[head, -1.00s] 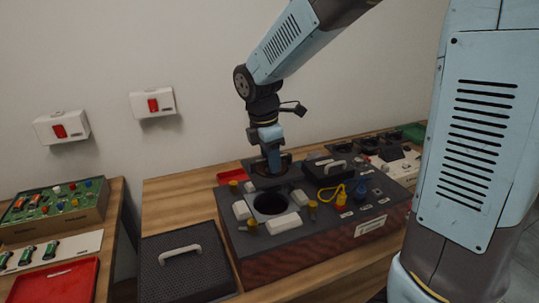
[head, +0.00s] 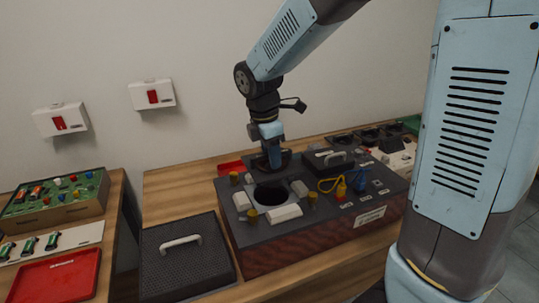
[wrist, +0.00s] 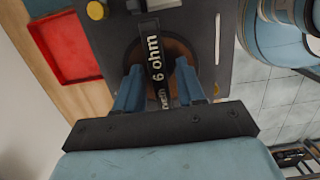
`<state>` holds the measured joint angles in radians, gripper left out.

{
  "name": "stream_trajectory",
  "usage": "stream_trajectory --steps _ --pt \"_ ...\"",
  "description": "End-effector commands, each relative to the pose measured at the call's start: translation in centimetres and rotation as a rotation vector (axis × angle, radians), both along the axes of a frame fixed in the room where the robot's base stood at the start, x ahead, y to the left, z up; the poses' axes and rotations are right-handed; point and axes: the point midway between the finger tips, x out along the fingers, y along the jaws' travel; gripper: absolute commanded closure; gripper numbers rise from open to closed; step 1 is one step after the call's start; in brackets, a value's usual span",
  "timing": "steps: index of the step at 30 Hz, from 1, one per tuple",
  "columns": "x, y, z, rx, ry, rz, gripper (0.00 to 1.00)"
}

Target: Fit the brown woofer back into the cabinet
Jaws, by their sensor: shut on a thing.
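The brown woofer (wrist: 178,60) shows in the wrist view as a brown disc behind a black bar lettered "6 ohm". My gripper (wrist: 160,88) is shut on this bar, one blue finger on each side. In the head view my gripper (head: 272,158) is over the back part of the cabinet's top, behind the round opening. The cabinet (head: 300,246) is a wide box with a dark grey top and reddish-brown front. Its dark round opening (head: 271,195) looks empty. I cannot tell whether the woofer touches the cabinet top.
White blocks (head: 285,213) and yellow knobs (head: 312,198) ring the opening. A yellow cable (head: 330,186) lies to its right. A black grille with a handle (head: 184,258) lies left of the cabinet. A red tray (wrist: 70,48) sits behind. The wall is close behind the table.

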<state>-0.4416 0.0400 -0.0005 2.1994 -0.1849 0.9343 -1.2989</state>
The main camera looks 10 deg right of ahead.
Motion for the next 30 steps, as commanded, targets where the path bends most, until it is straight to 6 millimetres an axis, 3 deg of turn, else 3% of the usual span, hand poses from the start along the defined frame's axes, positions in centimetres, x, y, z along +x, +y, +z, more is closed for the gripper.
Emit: stream_trajectory --steps 30 --pt "0.0 0.0 -2.0 0.000 0.000 -0.001 1.00"
